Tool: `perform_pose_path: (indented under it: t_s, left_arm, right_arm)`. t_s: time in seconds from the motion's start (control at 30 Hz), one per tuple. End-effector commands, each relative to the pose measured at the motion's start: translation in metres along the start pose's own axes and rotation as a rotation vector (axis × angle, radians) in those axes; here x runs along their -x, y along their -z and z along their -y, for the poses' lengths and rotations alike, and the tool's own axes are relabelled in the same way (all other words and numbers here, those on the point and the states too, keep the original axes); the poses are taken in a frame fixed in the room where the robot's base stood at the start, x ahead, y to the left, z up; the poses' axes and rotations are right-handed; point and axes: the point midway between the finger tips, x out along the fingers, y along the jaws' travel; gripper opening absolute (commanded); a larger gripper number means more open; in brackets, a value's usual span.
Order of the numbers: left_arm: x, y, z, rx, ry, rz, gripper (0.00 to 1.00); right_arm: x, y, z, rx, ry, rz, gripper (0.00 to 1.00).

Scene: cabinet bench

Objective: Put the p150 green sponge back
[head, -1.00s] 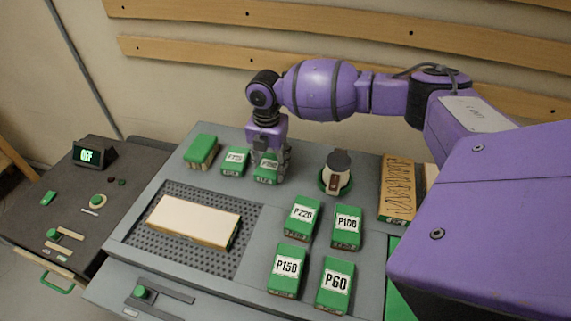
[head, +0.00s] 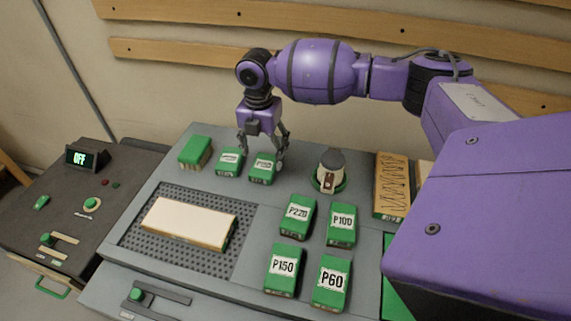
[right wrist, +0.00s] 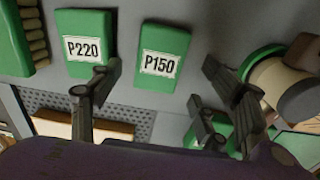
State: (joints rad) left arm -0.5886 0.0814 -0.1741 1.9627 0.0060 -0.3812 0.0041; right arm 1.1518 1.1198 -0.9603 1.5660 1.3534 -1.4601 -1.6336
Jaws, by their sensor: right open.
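A green sponge block labelled P150 lies at the back of the grey bench, right of a green block labelled P220 (head: 229,162). The P150 block (head: 262,169) has a label too small to read in the head view, but it reads clearly in the right wrist view (right wrist: 168,57). My right gripper (head: 262,157) is open and empty above this block, its fingers spread to either side and apart from it. Another green block labelled P150 (head: 284,268) lies in the front group. My left gripper is not in view.
Blocks labelled P220 (head: 297,217), P100 (head: 342,223) and P60 (head: 331,282) lie around the front P150. A pale board (head: 190,219) lies on the perforated plate (head: 160,199). A round-topped container (head: 330,170) stands right of my gripper.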

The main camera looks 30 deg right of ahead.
Motion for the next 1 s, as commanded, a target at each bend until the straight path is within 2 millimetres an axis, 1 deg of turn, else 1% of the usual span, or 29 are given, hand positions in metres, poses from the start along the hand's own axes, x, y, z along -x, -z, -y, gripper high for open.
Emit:
perform_pose_path:
  t_s: [0.03,0.2,0.3,0.4,0.53,1.0]
  left_arm:
    - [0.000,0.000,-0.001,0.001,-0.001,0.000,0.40]
    - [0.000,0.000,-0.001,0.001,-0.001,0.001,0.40]
    - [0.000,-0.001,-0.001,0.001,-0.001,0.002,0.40]
    - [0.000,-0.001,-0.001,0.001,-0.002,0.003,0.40]
    - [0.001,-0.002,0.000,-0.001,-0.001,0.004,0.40]
    - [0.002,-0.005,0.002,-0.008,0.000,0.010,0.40]
  right_arm:
    - [0.014,-0.001,-0.002,0.000,-0.006,0.004,0.69]
    - [0.047,-0.001,-0.001,0.001,-0.005,0.003,0.69]
    - [0.061,-0.001,-0.002,0.001,-0.004,0.002,0.69]
    - [0.069,-0.001,-0.001,0.001,-0.003,0.002,0.69]
    - [0.073,0.000,-0.001,0.001,-0.002,0.001,0.69]
    - [0.071,0.000,0.000,0.000,-0.001,0.000,0.69]
